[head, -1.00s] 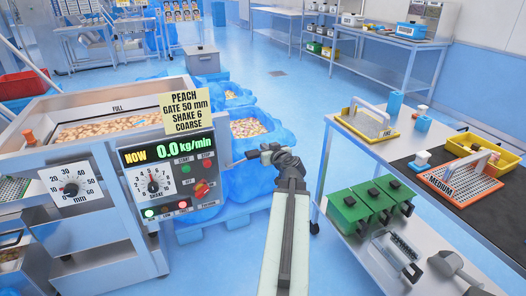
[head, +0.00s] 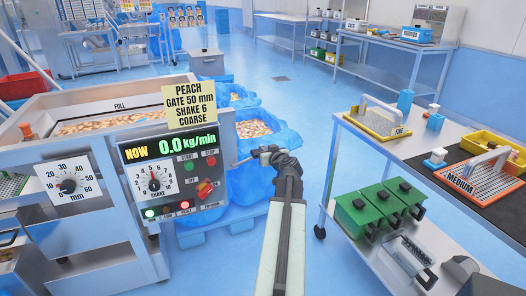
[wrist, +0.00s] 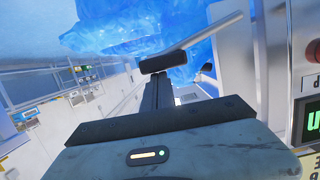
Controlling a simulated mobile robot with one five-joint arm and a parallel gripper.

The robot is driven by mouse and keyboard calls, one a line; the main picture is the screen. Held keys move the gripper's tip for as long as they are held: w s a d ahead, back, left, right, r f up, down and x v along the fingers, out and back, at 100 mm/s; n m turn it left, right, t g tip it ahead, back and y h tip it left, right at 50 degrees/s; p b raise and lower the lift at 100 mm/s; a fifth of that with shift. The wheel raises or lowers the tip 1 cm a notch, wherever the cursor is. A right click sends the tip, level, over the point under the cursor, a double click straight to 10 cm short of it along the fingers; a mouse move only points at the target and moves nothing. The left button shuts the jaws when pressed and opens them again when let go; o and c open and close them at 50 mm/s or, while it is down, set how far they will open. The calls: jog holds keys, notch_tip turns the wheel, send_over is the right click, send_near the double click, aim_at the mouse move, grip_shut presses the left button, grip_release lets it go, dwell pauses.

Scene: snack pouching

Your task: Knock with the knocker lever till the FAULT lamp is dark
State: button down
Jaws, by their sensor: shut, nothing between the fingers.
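The knocker lever seems to be the thin grey bar (head: 243,162) at the right side of the machine's control panel, running to my gripper. In the wrist view a pale bar (wrist: 212,32) with a black grip (wrist: 163,62) crosses just beyond my fingertips; whether they touch it I cannot tell. My gripper (head: 274,156) is shut and empty; it also shows in the wrist view (wrist: 158,85). The control panel (head: 215,175) reads NOW 0.0 kg/min. Its bottom row has a lit green lamp (head: 149,213) and a red lamp (head: 185,204); their labels are too small to read, so I cannot single out FAULT.
Blue-lined bins (head: 255,135) of peach pieces stand behind the lever. A yellow card (head: 191,106) reads PEACH, GATE 50 mm, SHAKE 6, COARSE. At right, a steel table (head: 345,125) holds FINE and MEDIUM screens, with green boxes (head: 367,212) below. Blue floor between is clear.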

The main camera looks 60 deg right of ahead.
notch_tip(320, 180, down, 6)
jog(key=s+d+m+t+y+b, duration=0.1)
jog(key=m+b, duration=0.1)
jog(key=b, duration=0.3)
jog(key=shift+m+b, duration=0.4)
jog(key=shift+f, duration=0.1)
jog(key=s+a+r+p, duration=0.3)
jog(key=s+r+p, duration=0.3)
jog(key=s, duration=0.3)
jog(key=shift+s, duration=0.25)
